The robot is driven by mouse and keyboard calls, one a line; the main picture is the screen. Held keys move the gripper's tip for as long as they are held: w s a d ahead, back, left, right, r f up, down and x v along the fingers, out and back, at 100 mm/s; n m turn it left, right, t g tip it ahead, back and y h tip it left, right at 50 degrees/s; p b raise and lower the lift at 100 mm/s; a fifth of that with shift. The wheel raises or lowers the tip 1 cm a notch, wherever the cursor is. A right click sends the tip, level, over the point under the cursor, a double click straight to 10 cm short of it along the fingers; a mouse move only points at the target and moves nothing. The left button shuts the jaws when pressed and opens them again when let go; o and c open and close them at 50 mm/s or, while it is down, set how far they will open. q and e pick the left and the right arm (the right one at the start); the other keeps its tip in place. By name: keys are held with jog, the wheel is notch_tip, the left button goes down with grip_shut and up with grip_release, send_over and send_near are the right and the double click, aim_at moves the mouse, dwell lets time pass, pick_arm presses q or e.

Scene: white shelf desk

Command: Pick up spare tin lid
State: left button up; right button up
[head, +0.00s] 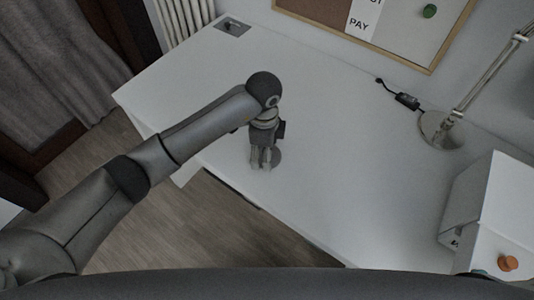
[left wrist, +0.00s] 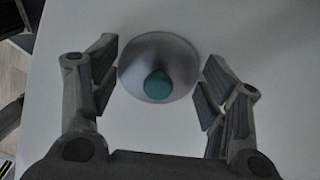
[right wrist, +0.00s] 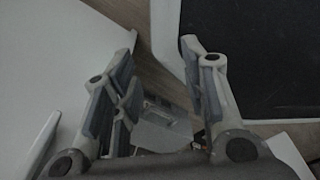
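The tin lid is a grey round disc (left wrist: 150,50) with a teal knob (left wrist: 158,85), lying on the white desk. In the left wrist view it sits between the spread fingers of my left gripper (left wrist: 160,62), with a gap on each side. In the head view my left gripper (head: 261,164) points down near the desk's front edge and hides most of the lid; a grey part of the lid (head: 276,157) shows beside the fingers. My right gripper (right wrist: 160,45) is open and empty in the right wrist view; it is outside the head view.
A white box-like unit with an orange knob (head: 508,263) stands at the right. A desk lamp base (head: 440,130) and a black cable adapter (head: 407,101) are at the back. A grey plate (head: 232,27) lies at the far left corner. The desk around the lid is clear.

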pick_arm(q)
jog(key=shift+s, duration=0.15)
jog(key=c, duration=0.9)
jog(key=shift+f, duration=0.15)
jog(key=shift+c, duration=1.3)
